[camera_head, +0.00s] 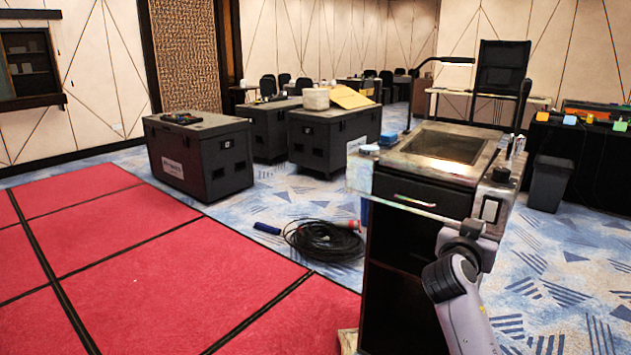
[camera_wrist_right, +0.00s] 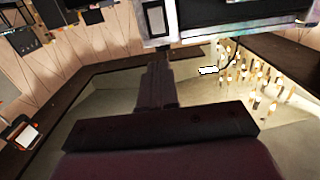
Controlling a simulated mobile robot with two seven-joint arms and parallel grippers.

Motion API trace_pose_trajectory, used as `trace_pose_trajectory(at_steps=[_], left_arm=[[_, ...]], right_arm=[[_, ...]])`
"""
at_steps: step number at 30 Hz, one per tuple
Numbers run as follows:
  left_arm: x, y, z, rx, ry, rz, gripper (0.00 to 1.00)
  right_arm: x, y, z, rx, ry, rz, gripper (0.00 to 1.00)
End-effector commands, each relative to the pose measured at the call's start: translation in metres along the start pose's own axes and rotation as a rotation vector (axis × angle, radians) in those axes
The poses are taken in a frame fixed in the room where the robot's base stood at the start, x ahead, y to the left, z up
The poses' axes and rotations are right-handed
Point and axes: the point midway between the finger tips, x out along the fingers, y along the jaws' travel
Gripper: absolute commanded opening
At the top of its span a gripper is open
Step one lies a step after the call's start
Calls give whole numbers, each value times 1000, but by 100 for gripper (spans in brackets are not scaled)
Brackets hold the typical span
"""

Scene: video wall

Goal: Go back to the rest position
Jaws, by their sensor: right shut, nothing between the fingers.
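My right arm (camera_head: 462,295) comes up from the bottom edge in the head view, in front of the right side of a dark lectern (camera_head: 400,245). Its upper end overlaps the lectern's right edge, and I cannot tell there whether it touches. In the right wrist view my right gripper (camera_wrist_right: 156,82) shows as dark fingers, closed together with nothing held between them. My left arm and left gripper are not in view.
Coiled black cable (camera_head: 325,240) lies on the blue patterned carpet left of the lectern. Black cases (camera_head: 200,160) stand behind it. A bin (camera_head: 550,183) stands at the right. The red floor panels (camera_head: 130,240) at left are clear.

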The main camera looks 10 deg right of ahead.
Motion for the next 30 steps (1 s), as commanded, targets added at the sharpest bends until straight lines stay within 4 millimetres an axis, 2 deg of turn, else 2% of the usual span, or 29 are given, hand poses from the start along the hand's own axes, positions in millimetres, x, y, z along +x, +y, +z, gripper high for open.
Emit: trace_pose_trajectory(at_steps=[4,8,12,14,18,21,24,27,30], left_arm=[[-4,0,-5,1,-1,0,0],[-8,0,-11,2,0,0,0],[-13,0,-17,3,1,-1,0],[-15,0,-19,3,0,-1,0],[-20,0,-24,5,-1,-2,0],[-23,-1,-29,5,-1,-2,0],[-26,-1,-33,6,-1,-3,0],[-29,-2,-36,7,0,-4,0],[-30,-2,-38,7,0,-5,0]], right_arm=[[-12,-6,39,-81,-55,-88,0],[-38,-12,99,-193,-139,-238,0],[-82,-11,163,-293,-230,-417,0],[-104,-8,188,-326,-265,-490,0],[-160,6,237,-376,-346,-654,0],[-204,21,264,-391,-401,-760,0],[-246,38,282,-390,-448,-850,0],[-282,53,294,-378,-486,-917,0],[-307,64,299,-363,-511,-958,0]])
